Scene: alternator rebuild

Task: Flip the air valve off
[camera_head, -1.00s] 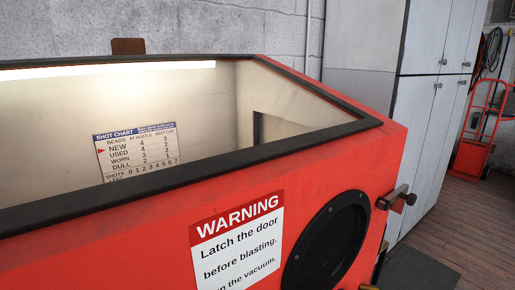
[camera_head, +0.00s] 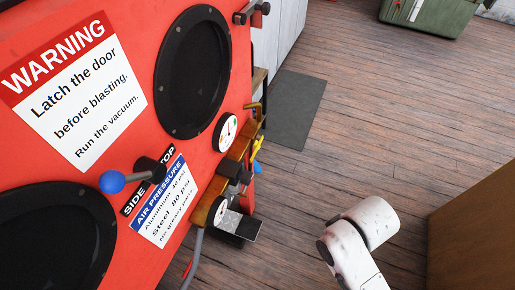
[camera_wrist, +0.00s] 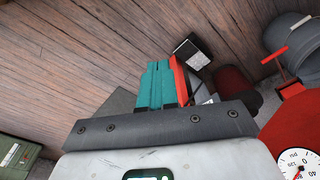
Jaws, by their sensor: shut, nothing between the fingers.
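In the head view a yellow lever (camera_head: 257,146) stands out from the brass piping at the right edge of the red blast cabinet (camera_head: 130,120). It looks like the air valve handle, but it is small and partly covered by fittings, so its exact setting cannot be told. My gripper (camera_wrist: 156,84) shows only in the wrist view, its teal fingers together and empty. A red strip (camera_wrist: 179,80) shows right beside the fingers; whether they touch cannot be told. The yellow lever cannot be made out in the wrist view.
A pressure gauge (camera_head: 227,132) and black fittings crowd the cabinet's right edge. A blue-knobbed lever (camera_head: 112,182) juts from its front. A brown box-like piece (camera_head: 475,230) stands at the right. Open wooden floor (camera_head: 350,110) and a dark mat (camera_head: 296,108) lie between.

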